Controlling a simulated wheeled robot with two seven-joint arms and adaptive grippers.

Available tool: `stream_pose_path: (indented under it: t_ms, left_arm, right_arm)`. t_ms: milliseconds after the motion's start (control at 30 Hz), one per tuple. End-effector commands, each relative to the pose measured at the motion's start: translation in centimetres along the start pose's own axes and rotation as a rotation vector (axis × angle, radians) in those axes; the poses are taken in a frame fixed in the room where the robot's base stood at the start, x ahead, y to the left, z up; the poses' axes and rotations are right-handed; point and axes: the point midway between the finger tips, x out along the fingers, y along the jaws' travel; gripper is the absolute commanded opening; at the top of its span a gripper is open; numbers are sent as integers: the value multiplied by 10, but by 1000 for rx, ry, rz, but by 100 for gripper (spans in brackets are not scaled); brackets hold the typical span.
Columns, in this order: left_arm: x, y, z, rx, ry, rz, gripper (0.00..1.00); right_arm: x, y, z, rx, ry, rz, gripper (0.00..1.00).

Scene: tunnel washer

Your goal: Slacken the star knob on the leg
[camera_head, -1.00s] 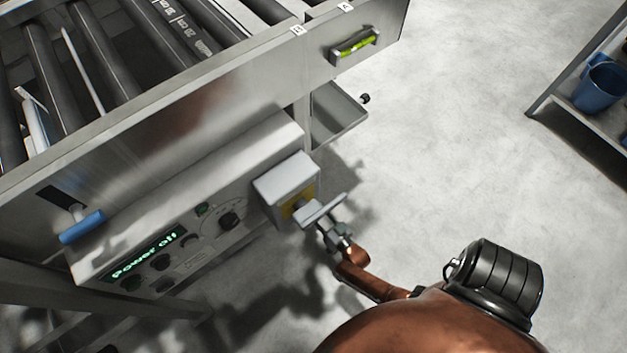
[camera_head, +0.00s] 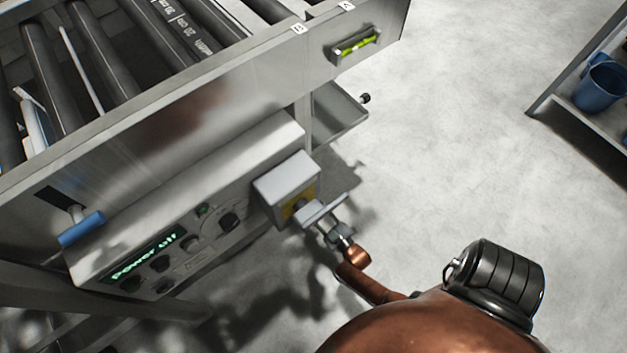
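A small black knob (camera_head: 365,98) sticks out past the right edge of a grey metal plate beside the machine's leg (camera_head: 303,122). It is too small to tell whether it is star-shaped. No other knob shows on the leg. My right gripper (camera_head: 311,213) is at the end of the copper arm from the lower right. It is at the yellow face of a grey box (camera_head: 287,178) on the machine, well below the black knob. Its fingertips are hard to make out, so I cannot tell whether it is open or touching. My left gripper is out of view.
The control panel (camera_head: 175,240) reads "Power off" and carries several dark knobs. A blue handle (camera_head: 82,229) is at its left. A green spirit level (camera_head: 356,45) is on the frame. A shelf with a blue bucket (camera_head: 600,87) stands right; floor between is clear.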

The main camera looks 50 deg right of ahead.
Motion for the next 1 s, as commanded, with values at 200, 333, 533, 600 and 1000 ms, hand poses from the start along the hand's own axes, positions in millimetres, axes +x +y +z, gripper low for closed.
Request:
stream_pose_path:
  t_ms: [200, 333, 533, 600, 1000]
  left_arm:
    - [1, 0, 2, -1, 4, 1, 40]
    - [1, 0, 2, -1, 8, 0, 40]
    - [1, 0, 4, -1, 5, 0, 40]
    - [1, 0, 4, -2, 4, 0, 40]
    - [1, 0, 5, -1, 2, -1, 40]
  right_arm:
    - [-3, -4, 1, -90, -4, -6, 9]
    - [-3, -4, 1, -117, -4, -6, 9]
    - [-3, -4, 1, -132, -4, -6, 9]
    - [-3, -4, 1, -133, -4, -6, 9]
    - [-3, -3, 2, -132, -4, -5, 45]
